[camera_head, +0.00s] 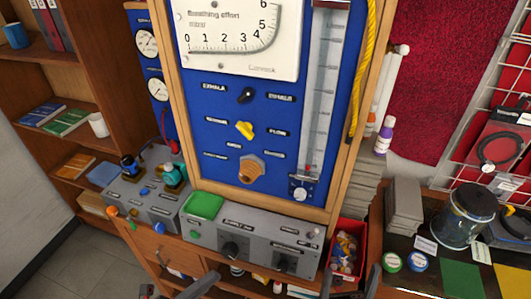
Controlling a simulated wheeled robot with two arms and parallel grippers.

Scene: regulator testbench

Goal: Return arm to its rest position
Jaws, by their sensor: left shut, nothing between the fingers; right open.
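My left gripper (200,286) shows at the bottom edge, left of centre, as a grey finger shape in front of the wooden cabinet. It is shut and empty, and most of its arm is out of view. My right gripper (350,278) shows at the bottom edge, right of centre. Its two dark fingers stand apart with nothing held between them. Both grippers are low in the picture, below the blue test panel (210,150) with its wooden frame. The grey control box (262,238) with black knobs stands above and between them.
A red bin (347,262) of small parts is just behind my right gripper. A glass jar (462,218), round tins (391,262) and coloured cards stand on the right bench. A second control unit (150,195) and a bookshelf (45,65) are at left. Floor shows lower left.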

